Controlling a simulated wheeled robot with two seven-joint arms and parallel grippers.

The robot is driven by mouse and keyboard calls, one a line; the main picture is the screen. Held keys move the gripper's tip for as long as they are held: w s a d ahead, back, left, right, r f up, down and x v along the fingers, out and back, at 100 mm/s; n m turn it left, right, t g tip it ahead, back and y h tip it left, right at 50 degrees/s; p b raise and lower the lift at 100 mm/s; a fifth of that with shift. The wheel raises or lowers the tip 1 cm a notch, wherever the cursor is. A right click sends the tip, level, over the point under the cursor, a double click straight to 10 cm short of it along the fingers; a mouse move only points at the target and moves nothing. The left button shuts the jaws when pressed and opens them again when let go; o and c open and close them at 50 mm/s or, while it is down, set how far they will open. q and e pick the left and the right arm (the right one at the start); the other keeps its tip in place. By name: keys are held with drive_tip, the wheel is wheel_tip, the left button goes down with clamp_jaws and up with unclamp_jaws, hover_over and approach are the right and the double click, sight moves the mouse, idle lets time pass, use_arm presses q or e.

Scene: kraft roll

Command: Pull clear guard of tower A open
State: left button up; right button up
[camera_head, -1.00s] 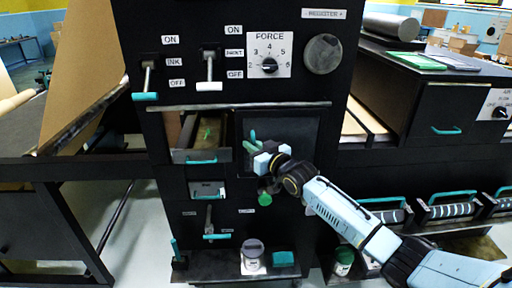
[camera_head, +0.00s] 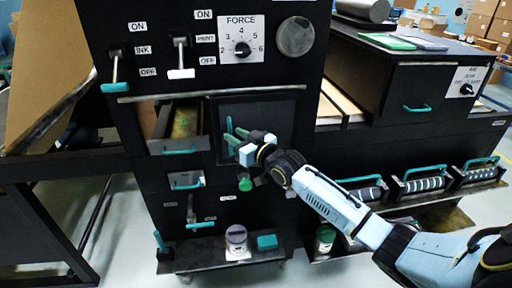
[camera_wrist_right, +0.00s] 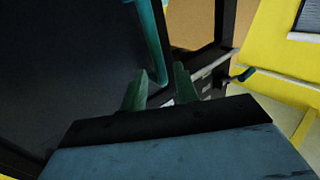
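The guard of the tower, a dark see-through panel (camera_head: 275,115) in a black frame, sits in the middle of the black tower in the head view. It looks closed there. Its upright teal handle (camera_head: 229,126) is near its left edge; the handle also shows in the right wrist view (camera_wrist_right: 153,40). My right gripper (camera_head: 237,139) is at the handle. In the right wrist view, the right gripper's two green fingers (camera_wrist_right: 160,88) are apart, with the handle's lower end close to the gap between them. I cannot tell whether they touch it. My left gripper is not in view.
Left of the guard is an open bay with a teal-handled drawer (camera_head: 179,150). Levers (camera_head: 181,58) and a force dial (camera_head: 242,49) are above. A jar (camera_head: 237,242) and teal block (camera_head: 267,241) stand on the lower shelf.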

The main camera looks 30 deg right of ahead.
drive_tip(key=v, duration=1)
drive_tip(key=shift+s, duration=0.1)
drive_tip(key=s+d+f+m+g+h+b, duration=0.15)
drive_tip(key=s+f+g, duration=0.35)
drive_tip(key=f, duration=1.4)
drive_tip(key=s+d+f+g+h, duration=0.1)
drive_tip(key=s+f+g+h, duration=0.2)
drive_tip(key=s+f, duration=1)
drive_tip(key=s+a+f+g, duration=0.2)
drive_tip(key=s+f, duration=0.2)
drive_tip(key=f, duration=0.5)
drive_tip(key=s+a+f+g, duration=0.1)
drive_tip(key=s+f+g, duration=0.1)
drive_tip(key=s+f, duration=0.5)
drive_tip(key=s+a+f+g, duration=0.1)
drive_tip(key=s+a+f, duration=0.1)
drive_tip(key=s, duration=0.4)
drive_tip(key=s+a+f+n+g, duration=0.1)
drive_tip(key=s+a+f+g, duration=0.1)
drive_tip(key=s+f, duration=0.3)
drive_tip(key=s+a+f+g, duration=0.1)
drive_tip(key=s+a+f, duration=0.2)
drive_tip(key=s, duration=0.6)
drive_tip(key=shift+f+g+y+b, duration=0.3)
drive_tip(key=shift+f+y+b, duration=0.05)
drive_tip(key=shift+f+b, duration=0.05)
drive_tip(key=shift+o, duration=0.2)
drive_tip(key=shift+a+n, duration=0.1)
drive_tip(key=shift+n, duration=0.15)
